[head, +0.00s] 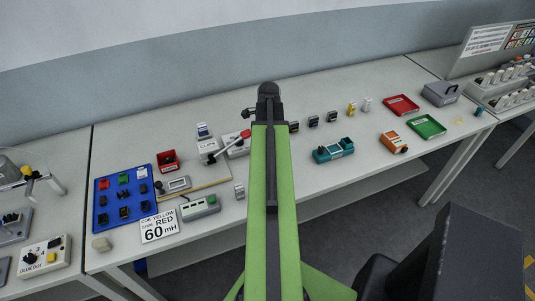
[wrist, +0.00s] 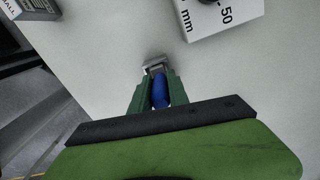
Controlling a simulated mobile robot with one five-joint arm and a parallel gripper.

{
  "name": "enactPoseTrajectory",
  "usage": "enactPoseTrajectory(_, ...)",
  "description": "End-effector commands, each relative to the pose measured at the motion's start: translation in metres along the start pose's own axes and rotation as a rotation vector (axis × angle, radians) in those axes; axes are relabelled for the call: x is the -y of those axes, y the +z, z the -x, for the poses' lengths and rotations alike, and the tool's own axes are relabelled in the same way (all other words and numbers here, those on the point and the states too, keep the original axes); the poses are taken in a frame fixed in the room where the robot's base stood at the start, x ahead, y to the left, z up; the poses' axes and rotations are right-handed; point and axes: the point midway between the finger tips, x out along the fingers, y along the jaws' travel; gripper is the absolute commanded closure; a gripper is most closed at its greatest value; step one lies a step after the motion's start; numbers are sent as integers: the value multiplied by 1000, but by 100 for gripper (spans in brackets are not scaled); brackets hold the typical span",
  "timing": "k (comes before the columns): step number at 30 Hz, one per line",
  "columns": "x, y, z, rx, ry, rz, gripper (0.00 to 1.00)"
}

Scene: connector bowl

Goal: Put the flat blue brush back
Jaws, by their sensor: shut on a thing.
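The flat blue brush shows in the wrist view, with a blue handle (wrist: 160,91) and a short grey metal end (wrist: 156,65) pointing away from me. My gripper (wrist: 157,86) is shut on the handle, with one green finger on each side. The brush is over the pale table top; I cannot tell how high. In the head view my green arm reaches over the table and hides the gripper and the brush.
In the wrist view a white block marked "50 mm" (wrist: 220,15) lies upper right, and a labelled box (wrist: 32,8) upper left near the table edge. In the head view a teal holder (head: 333,151), red tray (head: 401,105) and green tray (head: 427,126) stand right; a blue board (head: 106,215) lies left.

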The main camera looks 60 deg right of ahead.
Motion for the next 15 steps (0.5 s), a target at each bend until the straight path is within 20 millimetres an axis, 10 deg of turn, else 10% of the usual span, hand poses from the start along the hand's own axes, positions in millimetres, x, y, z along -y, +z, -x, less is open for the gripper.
enactPoseTrajectory(11,0,-10,-9,0,0,-15,100)
enactPoseTrajectory(12,0,-10,-9,0,0,-15,78)
enactPoseTrajectory(15,0,-11,-8,0,0,-16,64)
